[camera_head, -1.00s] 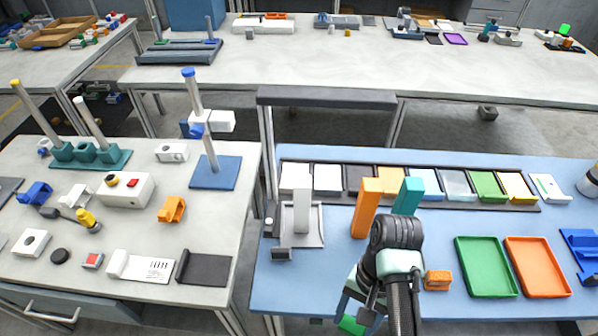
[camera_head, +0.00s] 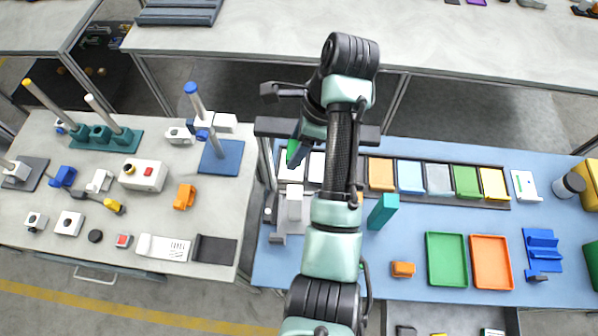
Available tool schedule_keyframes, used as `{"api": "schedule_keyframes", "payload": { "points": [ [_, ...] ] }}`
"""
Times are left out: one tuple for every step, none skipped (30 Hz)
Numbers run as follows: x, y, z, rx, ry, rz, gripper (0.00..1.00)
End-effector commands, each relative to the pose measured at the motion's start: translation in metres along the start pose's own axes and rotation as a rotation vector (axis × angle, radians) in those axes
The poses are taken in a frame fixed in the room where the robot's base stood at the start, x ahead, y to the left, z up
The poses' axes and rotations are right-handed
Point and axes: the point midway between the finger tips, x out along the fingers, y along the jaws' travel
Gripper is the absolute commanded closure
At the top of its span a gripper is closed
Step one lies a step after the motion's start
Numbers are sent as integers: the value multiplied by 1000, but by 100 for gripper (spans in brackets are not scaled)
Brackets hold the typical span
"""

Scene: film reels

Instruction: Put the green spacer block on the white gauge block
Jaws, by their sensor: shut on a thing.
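The green spacer block (camera_head: 292,153) is at the end of my gripper (camera_head: 296,150), which is shut on it. It shows in front of the back left end of the tile rack, to the left of my arm. My gripper's fingers are mostly hidden by my own wrist. The white gauge block (camera_head: 294,204) stands upright on a grey base at the left end of the blue table. In the picture the green block is above and apart from it; how high it is held I cannot tell.
A teal block (camera_head: 383,211) stands right of my arm, with an orange block (camera_head: 403,269) in front. My arm mostly hides a tall orange block. Green (camera_head: 446,260) and orange (camera_head: 491,262) trays lie to the right. A dark shelf bar (camera_head: 270,127) crosses behind the rack.

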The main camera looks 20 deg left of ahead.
Motion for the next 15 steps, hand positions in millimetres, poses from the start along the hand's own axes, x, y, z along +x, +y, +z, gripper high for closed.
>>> {"api": "schedule_keyframes", "payload": {
  "points": [
    [5,0,0,7,-1,-1,97],
    [9,0,-1,10,-1,-1,97],
    [16,0,-3,11,-1,-1,97],
    [22,0,-5,11,-2,-1,97],
    [29,0,-7,12,-1,-1,97],
    [38,0,-10,11,-1,-1,97],
    [43,0,-12,10,-1,-2,97],
    [49,0,-13,9,-1,-2,97],
    [57,0,-16,10,-1,-2,97],
    [62,0,-18,10,0,-2,97],
    [68,0,-19,9,-1,-2,97],
    [75,0,-21,8,-1,-2,97],
    [80,0,-23,8,0,-2,97],
    [86,0,-25,9,0,-2,97],
    [93,0,-27,9,-1,-1,97]
  ]
}}
